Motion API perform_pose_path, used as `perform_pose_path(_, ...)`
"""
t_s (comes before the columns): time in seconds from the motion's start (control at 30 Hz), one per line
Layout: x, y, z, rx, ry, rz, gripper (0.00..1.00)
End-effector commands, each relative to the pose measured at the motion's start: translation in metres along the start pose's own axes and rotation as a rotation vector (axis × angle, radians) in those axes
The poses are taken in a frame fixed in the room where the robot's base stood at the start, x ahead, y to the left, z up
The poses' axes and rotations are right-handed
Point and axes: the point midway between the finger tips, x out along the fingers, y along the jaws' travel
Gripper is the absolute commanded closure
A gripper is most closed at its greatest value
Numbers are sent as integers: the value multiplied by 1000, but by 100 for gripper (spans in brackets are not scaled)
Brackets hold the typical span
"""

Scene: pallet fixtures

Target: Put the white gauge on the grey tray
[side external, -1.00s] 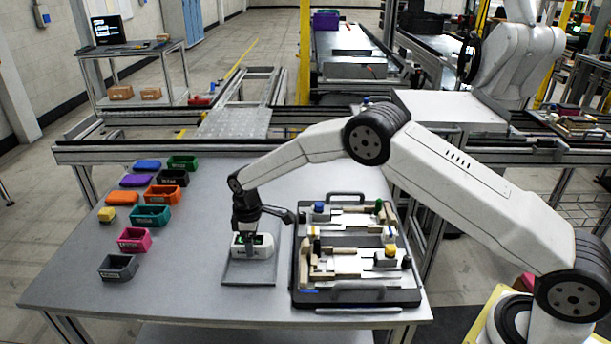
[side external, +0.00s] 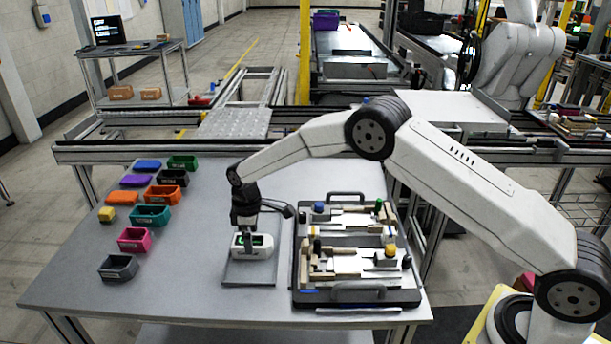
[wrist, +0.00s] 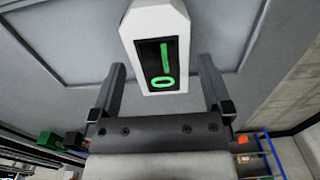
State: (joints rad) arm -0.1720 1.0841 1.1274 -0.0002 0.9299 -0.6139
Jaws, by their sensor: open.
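My gripper (side external: 247,246) is just over the gauge in the side view. In the wrist view my gripper (wrist: 162,78) has its two fingers wide apart, one on each side of the gauge's near end, with gaps between. It holds nothing.
A pallet fixture (side external: 298,270) with several blocks and pegs stands close to the right of the tray. Several coloured bins, such as a teal bin (side external: 151,216) and a grey bin (side external: 119,267), stand at the left. The table between bins and tray is clear.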

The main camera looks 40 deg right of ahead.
Motion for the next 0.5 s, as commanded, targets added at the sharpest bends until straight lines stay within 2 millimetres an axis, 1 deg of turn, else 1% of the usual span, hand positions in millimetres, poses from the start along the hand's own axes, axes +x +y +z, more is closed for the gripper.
perform_pose_path(0.03,-8,0,-1,0,3,2,0)
perform_pose_path(0.3,-51,0,0,0,3,2,0)
perform_pose_path(0.5,-81,0,0,0,2,1,0)
